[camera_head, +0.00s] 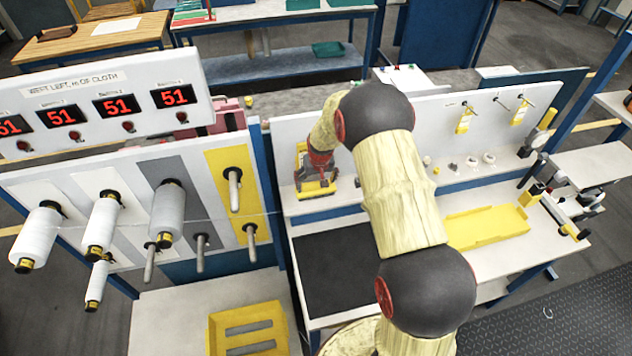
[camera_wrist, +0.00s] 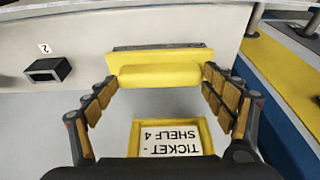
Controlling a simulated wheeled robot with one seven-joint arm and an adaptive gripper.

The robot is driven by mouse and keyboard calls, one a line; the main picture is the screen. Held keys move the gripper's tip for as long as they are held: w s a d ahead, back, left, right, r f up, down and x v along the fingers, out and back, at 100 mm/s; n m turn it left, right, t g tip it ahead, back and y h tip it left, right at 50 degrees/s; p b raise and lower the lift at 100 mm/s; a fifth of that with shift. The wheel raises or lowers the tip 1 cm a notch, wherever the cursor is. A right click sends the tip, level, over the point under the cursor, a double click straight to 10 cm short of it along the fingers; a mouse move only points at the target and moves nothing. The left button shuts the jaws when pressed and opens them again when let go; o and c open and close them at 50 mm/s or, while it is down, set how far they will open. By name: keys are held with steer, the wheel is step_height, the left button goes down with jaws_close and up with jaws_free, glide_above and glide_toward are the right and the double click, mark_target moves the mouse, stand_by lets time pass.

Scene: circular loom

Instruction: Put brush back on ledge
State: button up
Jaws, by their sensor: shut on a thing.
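The brush (camera_wrist: 160,75) shows in the wrist view as a yellow bar with a dark grey strip along its far edge. My gripper (camera_wrist: 158,82) has its fingers at both ends of the bar and is shut on it. In the head view my gripper (camera_head: 317,172) is low over the left end of the pale ledge (camera_head: 345,197), by the upright back panel. Whether the brush touches the ledge I cannot tell. A yellow-framed label reading "TICKET - SHELF 4" (camera_wrist: 172,137) lies on the pale surface below the brush in the wrist view.
A small dark holder (camera_wrist: 47,70) is beside a "2" mark. A yellow tray (camera_head: 487,228) and a black mat (camera_head: 335,268) lie on the bench. The thread-cone rack (camera_head: 130,210) stands to the left. Yellow tags hang on the panel at right.

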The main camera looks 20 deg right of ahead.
steer(key=o, duration=0.7)
steer(key=shift+f, duration=0.15)
steer(key=shift+c, duration=0.2)
steer(key=o, duration=0.4)
